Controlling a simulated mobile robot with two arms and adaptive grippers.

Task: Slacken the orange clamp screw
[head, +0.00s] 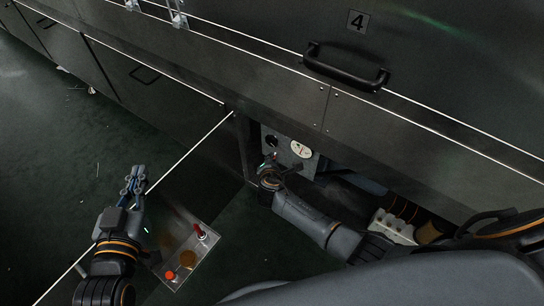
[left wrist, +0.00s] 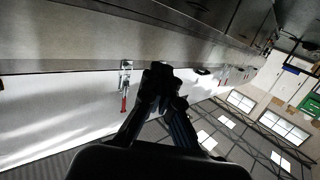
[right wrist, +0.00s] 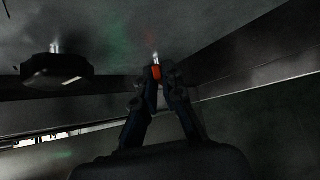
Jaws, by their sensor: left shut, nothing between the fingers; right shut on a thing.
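The orange clamp screw (right wrist: 156,72) shows in the right wrist view, on a short metal stem below a grey metal surface. My right gripper (right wrist: 160,76) is shut on its orange head, with one finger on each side. My left gripper (head: 134,178) is shut and empty above the floor at the left. It also shows in the left wrist view (left wrist: 165,72).
A black knob (right wrist: 57,70) hangs left of the screw. A black handle (head: 345,68) sticks out from the machine front.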

